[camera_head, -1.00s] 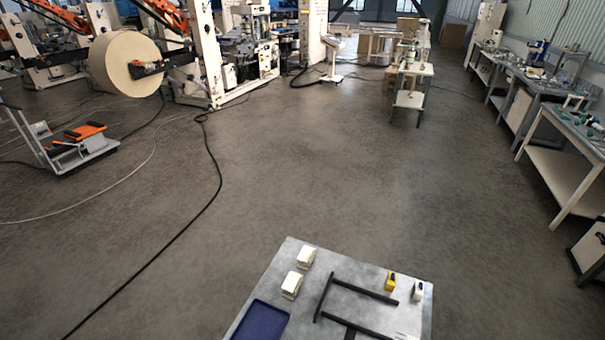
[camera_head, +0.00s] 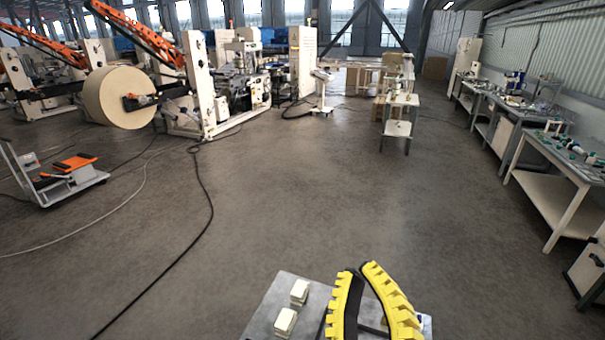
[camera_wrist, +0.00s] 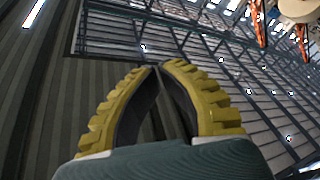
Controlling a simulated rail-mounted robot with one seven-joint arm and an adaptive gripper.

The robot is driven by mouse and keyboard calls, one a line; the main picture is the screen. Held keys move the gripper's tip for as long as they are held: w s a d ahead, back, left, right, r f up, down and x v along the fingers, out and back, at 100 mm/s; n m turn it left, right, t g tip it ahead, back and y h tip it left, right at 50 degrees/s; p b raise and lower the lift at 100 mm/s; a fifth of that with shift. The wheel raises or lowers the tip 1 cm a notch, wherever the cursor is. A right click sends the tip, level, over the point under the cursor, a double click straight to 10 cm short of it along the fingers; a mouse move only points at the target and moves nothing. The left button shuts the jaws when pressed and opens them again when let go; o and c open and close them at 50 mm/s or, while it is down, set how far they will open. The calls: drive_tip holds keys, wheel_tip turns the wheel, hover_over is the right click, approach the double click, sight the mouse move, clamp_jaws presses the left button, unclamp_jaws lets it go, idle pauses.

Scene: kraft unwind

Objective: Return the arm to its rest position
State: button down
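My gripper (camera_head: 361,268) stands upright at the bottom of the head view, with two curved yellow ribbed fingers and dark inner pads. It is in front of the grey tabletop (camera_head: 262,318) and hides part of it. In the wrist view my gripper (camera_wrist: 158,67) has its fingertips meeting, with a narrow empty gap lower between the pads. It holds nothing. The wrist camera faces up toward the roof beams.
Two small white blocks (camera_head: 299,292) (camera_head: 285,322) sit on the tabletop. A big paper roll (camera_head: 112,97) hangs on the machine at left. An orange-topped cart (camera_head: 70,172) stands at left, workbenches (camera_head: 550,165) at right. The floor (camera_head: 270,210) between is mostly clear.

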drive_tip(key=s+r+m+t+p, duration=0.1)
drive_tip(key=s+r+m+p, duration=0.2)
drive_tip(key=r+m+p, duration=0.4)
wheel_tip(320, 180, up, 13)
drive_tip(key=p, duration=0.9)
drive_tip(key=shift+s+r+t, duration=0.15)
drive_tip(key=shift+r+t, duration=0.05)
drive_tip(key=shift+t, duration=0.2)
